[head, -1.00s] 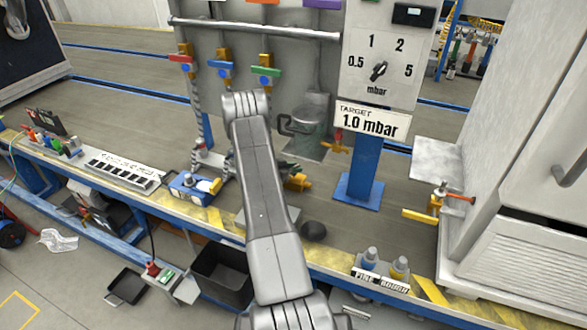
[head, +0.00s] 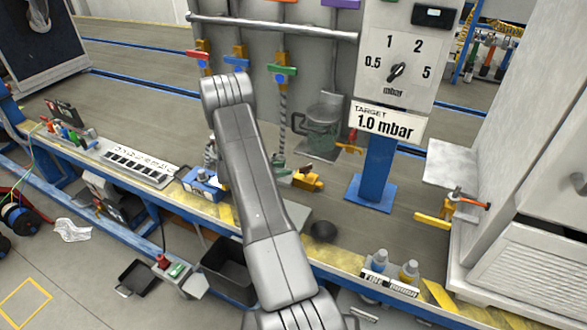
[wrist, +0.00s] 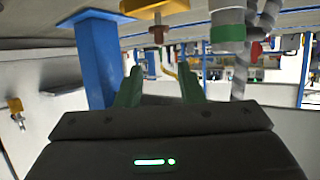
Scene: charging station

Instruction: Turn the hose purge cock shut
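A yellow cock (head: 308,180) lies low on the bench at the foot of the green-collared hose, right of my arm; it is likely the hose purge cock. In the wrist view a yellow body (wrist: 155,6) with a short red-brown handle (wrist: 157,33) shows at the top, beside a green-collared hose fitting (wrist: 228,34). I cannot tell the handle's turn position. My gripper (wrist: 162,76) is open and empty, its two green fingers apart and short of the handle. In the head view my gripper is hidden behind my arm.
A blue post (head: 378,170) carries the gauge panel (head: 398,55). Red (head: 198,55), blue (head: 236,63) and green (head: 283,70) handled valves hang under a rail. A pot (head: 322,130) stands near the post. Another yellow cock (head: 436,216) is at the right cabinet.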

